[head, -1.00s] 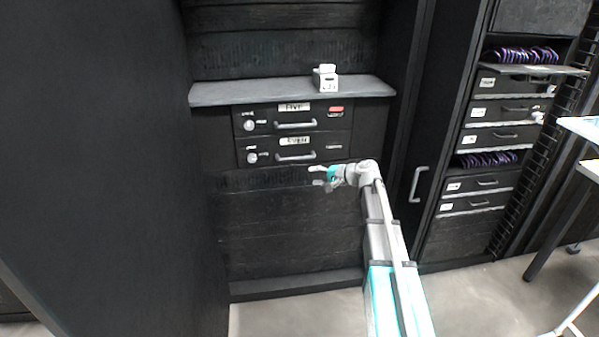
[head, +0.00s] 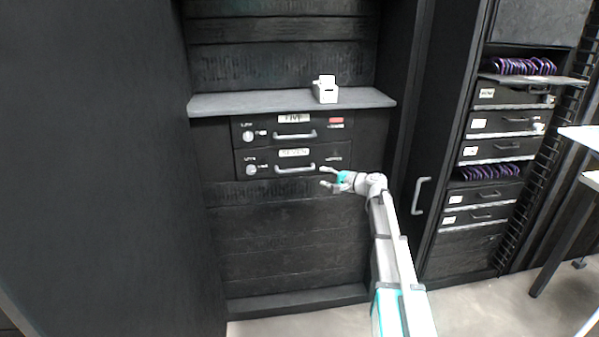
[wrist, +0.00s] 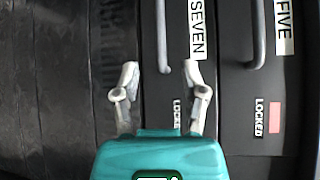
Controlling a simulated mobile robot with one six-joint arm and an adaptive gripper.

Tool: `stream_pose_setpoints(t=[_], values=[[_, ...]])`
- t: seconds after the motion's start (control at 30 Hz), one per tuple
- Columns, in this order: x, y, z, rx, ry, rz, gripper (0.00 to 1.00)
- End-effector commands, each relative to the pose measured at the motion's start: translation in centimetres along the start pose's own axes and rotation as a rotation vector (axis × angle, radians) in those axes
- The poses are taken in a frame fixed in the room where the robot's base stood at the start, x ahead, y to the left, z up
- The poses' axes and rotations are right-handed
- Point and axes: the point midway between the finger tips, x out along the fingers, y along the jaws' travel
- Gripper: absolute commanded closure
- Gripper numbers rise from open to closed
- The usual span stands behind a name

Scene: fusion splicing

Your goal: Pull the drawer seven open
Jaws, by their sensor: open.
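Drawer seven (head: 260,158) is the lower of two black drawers under the grey shelf. It looks shut, with a white SEVEN label (head: 294,152) and a bar handle (head: 296,169). In the wrist view the picture is turned, and the label (wrist: 197,30) and the handle (wrist: 162,30) stand upright. My gripper (head: 325,176) is just right of the handle's right end. In the wrist view my gripper (wrist: 160,70) is open, and the handle's near end shows between its fingertips. I cannot tell how much depth separates them. Nothing is held.
Drawer five (head: 260,124) sits directly above, with a handle and a red tag. A grey shelf (head: 230,103) carries a small white box (head: 326,92). A tall black panel (head: 100,160) stands at the left. A rack (head: 495,150) of several drawers stands at the right.

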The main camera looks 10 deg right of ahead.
Motion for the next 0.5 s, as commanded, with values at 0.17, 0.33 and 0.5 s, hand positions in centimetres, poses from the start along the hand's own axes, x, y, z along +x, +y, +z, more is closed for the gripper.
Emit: stream_pose_setpoints(t=[0.17,0.33,0.5], values=[[1.9,0.1,-0.1,0.0,-0.001,0.0,0.45],[4.4,0.1,-0.1,0.0,-0.003,0.001,0.45],[7.0,0.1,-0.1,0.0,-0.003,0.001,0.45]])
